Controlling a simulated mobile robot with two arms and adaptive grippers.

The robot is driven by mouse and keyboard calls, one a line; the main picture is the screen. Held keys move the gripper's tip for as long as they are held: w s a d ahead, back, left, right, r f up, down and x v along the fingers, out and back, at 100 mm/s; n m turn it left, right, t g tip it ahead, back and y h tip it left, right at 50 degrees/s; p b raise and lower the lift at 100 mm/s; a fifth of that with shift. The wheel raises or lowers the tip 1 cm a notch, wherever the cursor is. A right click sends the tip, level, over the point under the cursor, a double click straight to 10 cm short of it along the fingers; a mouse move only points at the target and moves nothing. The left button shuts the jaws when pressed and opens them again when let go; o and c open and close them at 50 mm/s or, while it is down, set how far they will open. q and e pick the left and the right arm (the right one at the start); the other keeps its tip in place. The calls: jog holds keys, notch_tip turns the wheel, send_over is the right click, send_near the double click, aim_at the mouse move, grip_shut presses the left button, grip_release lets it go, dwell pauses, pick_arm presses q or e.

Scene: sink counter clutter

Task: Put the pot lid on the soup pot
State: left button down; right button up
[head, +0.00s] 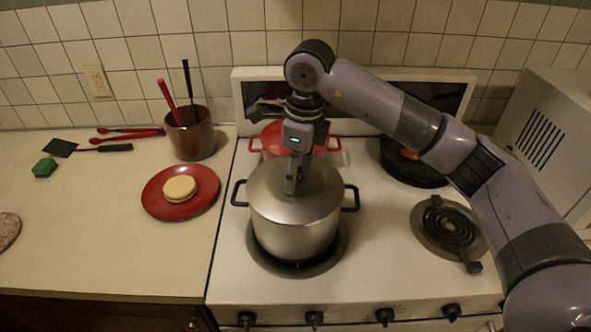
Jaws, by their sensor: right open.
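The steel soup pot (292,235) with black side handles stands on the front-left burner of the stove. The grey metal pot lid (264,187) covers the top of the pot and looks level, with its edge along the rim. My right gripper (291,188) points straight down at the middle of the lid, where a knob would be. It is open, and its fingers hide the lid's centre. Whether the fingers touch the lid is hard to tell. My left gripper is not in view.
A red pot (272,135) stands behind the soup pot, and a dark pan (415,172) sits at the back right. The front-right burner (449,224) is bare of pots. On the left counter are a red plate (159,206), a utensil crock (193,143) and a green sponge (45,168).

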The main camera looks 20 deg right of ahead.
aim_at(302, 171)
jog(key=shift+r, duration=0.1)
notch_tip(302, 171, up, 12)
jog(key=d, duration=0.1)
jog(key=shift+s, duration=0.3)
jog(key=shift+d+f, duration=0.1)
jog(key=shift+f, duration=0.1)
dwell(0.4)
